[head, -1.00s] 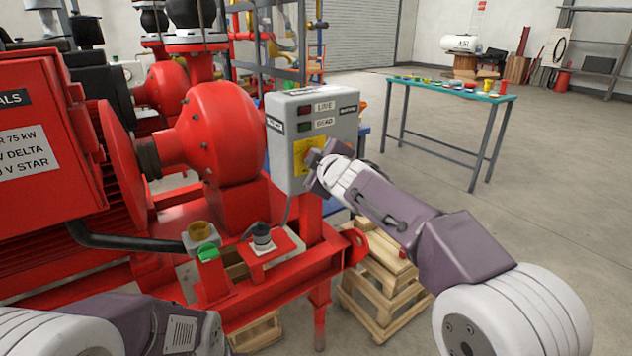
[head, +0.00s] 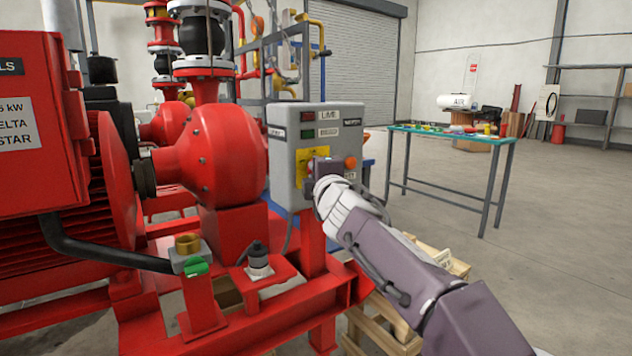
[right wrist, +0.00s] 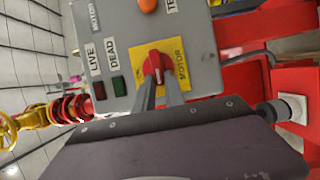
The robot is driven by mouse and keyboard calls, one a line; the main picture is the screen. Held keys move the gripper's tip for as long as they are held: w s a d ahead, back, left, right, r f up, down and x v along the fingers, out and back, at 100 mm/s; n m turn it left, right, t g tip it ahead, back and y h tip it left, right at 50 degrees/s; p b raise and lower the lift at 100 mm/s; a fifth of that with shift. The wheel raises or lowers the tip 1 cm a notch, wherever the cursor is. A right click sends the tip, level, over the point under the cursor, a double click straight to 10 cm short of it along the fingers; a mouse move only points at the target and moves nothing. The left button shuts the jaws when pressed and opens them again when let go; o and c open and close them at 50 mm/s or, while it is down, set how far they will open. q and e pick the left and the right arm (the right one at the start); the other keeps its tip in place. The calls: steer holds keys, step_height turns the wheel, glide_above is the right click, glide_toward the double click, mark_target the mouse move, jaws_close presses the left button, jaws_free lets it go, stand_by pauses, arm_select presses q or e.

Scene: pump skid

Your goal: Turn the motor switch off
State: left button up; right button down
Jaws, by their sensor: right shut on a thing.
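The motor switch (right wrist: 153,66) is a red handle on a yellow plate marked MOTOR, on the front of a grey control box (head: 284,183). In the right wrist view the handle points roughly up and down the picture, between my right gripper's two fingers (right wrist: 166,92), which are shut on it. In the head view my right gripper (head: 318,170) is at the yellow plate (head: 302,158) and hides the handle. The red lamp (right wrist: 99,90) by LIVE and green lamp (right wrist: 119,86) by DEAD both look dark. My left gripper is out of view.
An orange button (head: 350,162) is on the box just right of my right gripper. The red pump (head: 215,150) stands left of the box. A wooden pallet stack (head: 437,258) is below my right arm. A green-topped table (head: 455,133) stands behind; open floor lies right.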

stand_by(0.5)
steer(key=c, duration=1.4)
jaws_free()
steer(key=shift+w, duration=0.1)
steer(key=b+v, duration=0.2)
steer(key=v, duration=0.7)
steer(key=shift+d, duration=0.1)
